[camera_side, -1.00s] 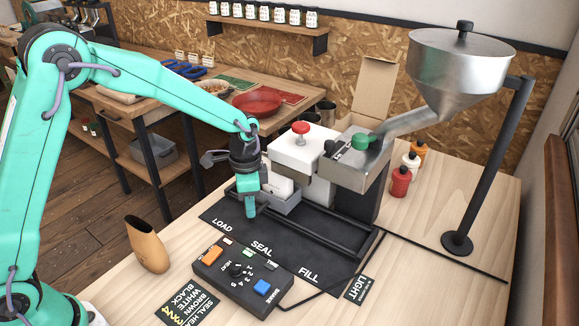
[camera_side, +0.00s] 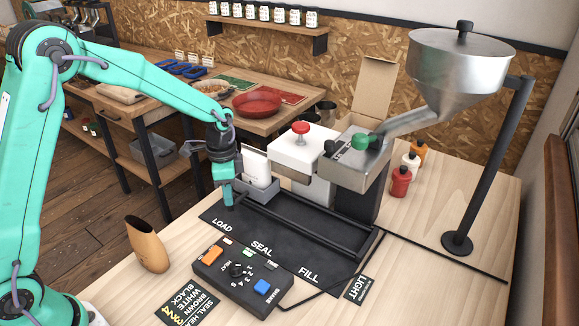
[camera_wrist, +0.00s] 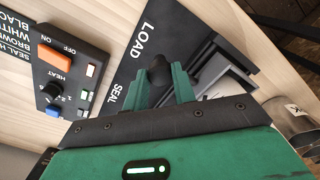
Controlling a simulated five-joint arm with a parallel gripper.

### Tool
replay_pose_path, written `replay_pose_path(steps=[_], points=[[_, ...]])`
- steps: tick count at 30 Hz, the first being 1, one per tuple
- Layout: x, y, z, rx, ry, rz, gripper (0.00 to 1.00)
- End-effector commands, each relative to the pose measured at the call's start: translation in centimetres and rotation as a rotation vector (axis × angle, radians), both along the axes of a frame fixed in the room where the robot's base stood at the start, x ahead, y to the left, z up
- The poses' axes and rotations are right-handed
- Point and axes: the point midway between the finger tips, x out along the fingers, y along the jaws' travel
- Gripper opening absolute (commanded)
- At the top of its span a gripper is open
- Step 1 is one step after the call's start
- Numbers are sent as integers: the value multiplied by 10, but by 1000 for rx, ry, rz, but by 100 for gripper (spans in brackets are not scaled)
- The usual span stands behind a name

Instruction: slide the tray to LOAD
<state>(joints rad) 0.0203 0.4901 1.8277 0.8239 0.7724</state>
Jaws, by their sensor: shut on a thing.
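The grey tray (camera_side: 264,190) sits on the black track (camera_side: 300,232), at its left end behind the word LOAD (camera_side: 222,226). A white bag (camera_side: 257,166) stands upright in the tray. My gripper (camera_side: 228,196) is at the tray's left front side. In the wrist view my gripper (camera_wrist: 165,85) is shut on a dark knob (camera_wrist: 158,68), which appears to be the tray's handle; the tray is mostly hidden there. LOAD (camera_wrist: 146,40) shows beside the knob.
A control box (camera_side: 243,281) with coloured buttons lies in front of the track. A tan scoop-like cup (camera_side: 147,245) stands at left. The white sealer (camera_side: 302,155) and the steel hopper (camera_side: 455,70) stand behind and right. The track's FILL end is clear.

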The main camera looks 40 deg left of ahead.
Motion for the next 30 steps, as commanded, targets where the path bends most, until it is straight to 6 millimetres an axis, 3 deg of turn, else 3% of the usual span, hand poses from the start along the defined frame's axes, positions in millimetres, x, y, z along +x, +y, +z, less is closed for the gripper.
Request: replay_pose_path(steps=[1,2,5,19,30], points=[[2,6,2,0,-8,12,0],[2,6,2,0,-8,12,32],[2,5,1,-1,-6,11,48],[1,4,8,0,-3,8,48],[1,4,52,0,-6,9,48]])
